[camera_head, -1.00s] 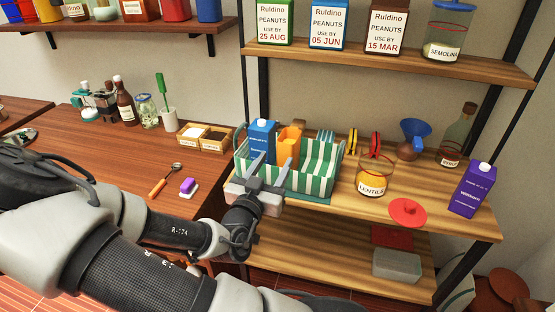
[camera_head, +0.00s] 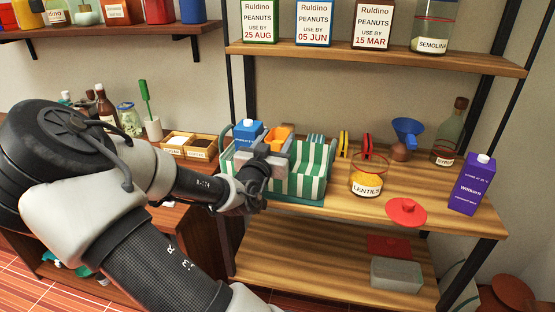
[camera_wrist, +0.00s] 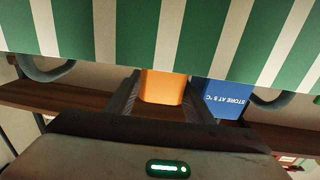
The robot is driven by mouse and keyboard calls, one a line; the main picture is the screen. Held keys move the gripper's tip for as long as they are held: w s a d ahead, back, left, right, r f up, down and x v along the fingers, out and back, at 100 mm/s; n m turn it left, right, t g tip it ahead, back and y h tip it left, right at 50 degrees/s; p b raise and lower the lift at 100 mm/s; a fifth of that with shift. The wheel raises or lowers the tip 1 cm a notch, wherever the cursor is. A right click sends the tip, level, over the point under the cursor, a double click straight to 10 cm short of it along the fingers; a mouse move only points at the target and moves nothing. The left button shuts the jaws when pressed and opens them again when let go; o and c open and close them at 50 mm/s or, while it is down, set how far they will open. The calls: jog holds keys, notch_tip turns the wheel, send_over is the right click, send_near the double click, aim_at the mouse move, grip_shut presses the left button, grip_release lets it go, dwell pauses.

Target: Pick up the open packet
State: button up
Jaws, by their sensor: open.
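An orange packet (camera_head: 278,135) stands in a green-and-white striped basket (camera_head: 313,178) on the wooden shelf; its top looks open and its lower part is hidden. A blue carton (camera_head: 246,134) stands to its left in the basket. My gripper (camera_head: 266,150) is open at the basket's front, level with its upper part. In the wrist view, the orange packet (camera_wrist: 163,87) shows between my open fingers (camera_wrist: 161,95), with the blue carton (camera_wrist: 226,98) just to the right and the striped basket wall (camera_wrist: 178,30) across the top. I cannot tell whether the fingers touch the packet.
A blue funnel (camera_head: 407,131) and dark bottle (camera_head: 451,133) are behind. Seasoning boxes (camera_head: 188,146) are left. An upper shelf (camera_head: 380,58) hangs above.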

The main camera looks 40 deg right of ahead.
aim_at(281, 131)
jog(key=b+x, duration=0.1)
jog(key=x, duration=0.4)
grip_shut()
